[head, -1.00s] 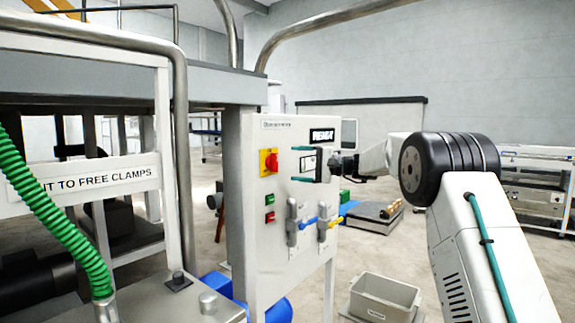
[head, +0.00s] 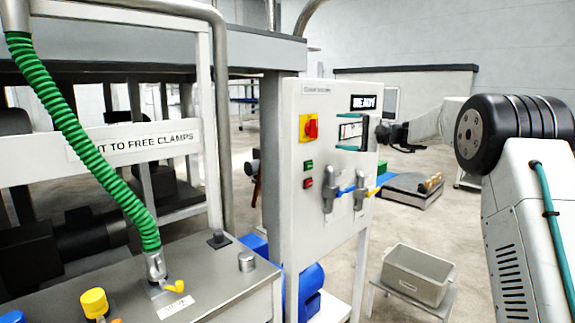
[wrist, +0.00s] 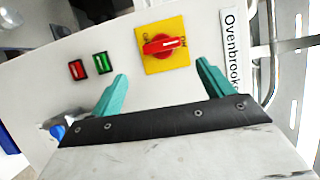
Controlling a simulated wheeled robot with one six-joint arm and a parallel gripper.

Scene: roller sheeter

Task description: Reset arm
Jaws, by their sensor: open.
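My gripper (head: 362,132) is in front of the white control panel (head: 333,222) in the head view. In the wrist view, its two teal fingers (wrist: 160,92) are apart with nothing between them, so it is open. Past the fingers is the red rotary switch (wrist: 163,45) on its yellow plate, which also shows in the head view (head: 310,128). A red button (wrist: 77,69) and a green button (wrist: 103,63) sit beside it. Whether the fingers touch the panel cannot be told.
Two valves with blue and yellow handles (head: 345,190) are low on the panel. A green hose (head: 90,140) runs down to a metal bench (head: 215,285) at the left. A grey bin (head: 420,272) stands on a small stand at the right.

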